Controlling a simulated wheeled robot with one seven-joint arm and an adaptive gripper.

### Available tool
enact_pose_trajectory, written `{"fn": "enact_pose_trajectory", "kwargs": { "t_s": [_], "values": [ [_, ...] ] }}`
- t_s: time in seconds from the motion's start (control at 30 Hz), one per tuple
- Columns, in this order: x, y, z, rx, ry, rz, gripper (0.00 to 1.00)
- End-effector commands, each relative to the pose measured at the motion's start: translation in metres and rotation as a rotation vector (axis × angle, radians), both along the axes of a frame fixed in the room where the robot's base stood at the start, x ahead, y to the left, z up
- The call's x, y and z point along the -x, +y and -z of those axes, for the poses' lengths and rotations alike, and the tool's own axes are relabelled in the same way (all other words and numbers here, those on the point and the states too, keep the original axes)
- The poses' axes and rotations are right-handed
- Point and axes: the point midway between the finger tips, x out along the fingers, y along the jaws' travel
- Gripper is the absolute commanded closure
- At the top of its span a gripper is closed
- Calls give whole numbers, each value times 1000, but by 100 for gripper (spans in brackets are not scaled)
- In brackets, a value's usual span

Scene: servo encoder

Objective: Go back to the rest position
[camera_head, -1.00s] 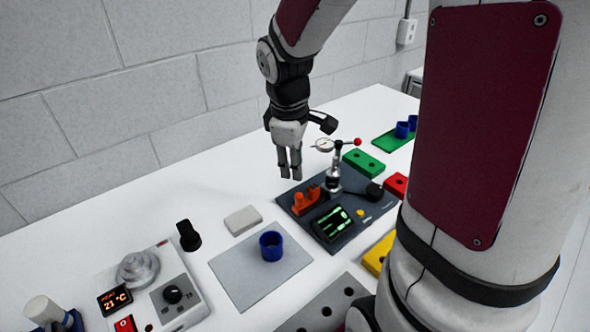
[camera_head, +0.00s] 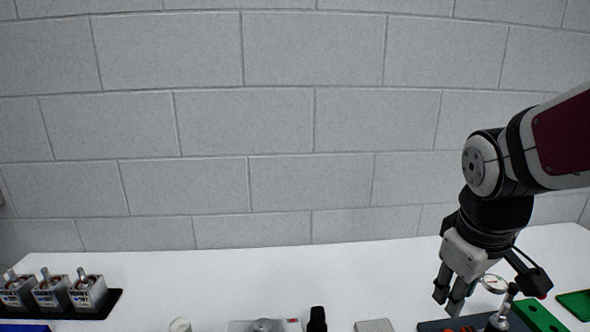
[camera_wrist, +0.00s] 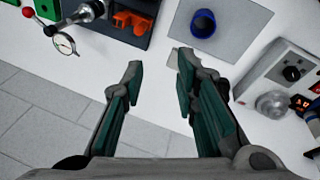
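My gripper (camera_head: 454,297) hangs from my arm at the right of the head view, fingers pointing down above the white table. In the wrist view my gripper (camera_wrist: 160,75) has its two dark green finger pads apart with nothing between them. Below the fingers lies the white table top, with a grey mat (camera_wrist: 240,30) and a blue cup (camera_wrist: 203,23) standing on it ahead of the fingers.
A dark test station (camera_head: 440,325) with a dial gauge (camera_head: 494,284) is close to my gripper. A green block (camera_head: 540,316) is at the right. Silver servo-like units (camera_head: 52,293) stand in a black tray at far left. A grey wall (camera_head: 280,120) stands behind the table.

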Motion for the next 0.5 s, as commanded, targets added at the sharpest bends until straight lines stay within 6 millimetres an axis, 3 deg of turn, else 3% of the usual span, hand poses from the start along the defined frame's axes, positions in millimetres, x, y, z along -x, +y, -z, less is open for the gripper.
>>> {"fn": "enact_pose_trajectory", "kwargs": {
  "t_s": [0.2, 0.5],
  "values": [
    [48, 32, -33, -98, -127, 159, 72],
    [97, 58, -47, -251, -222, 309, 72]
  ]
}}
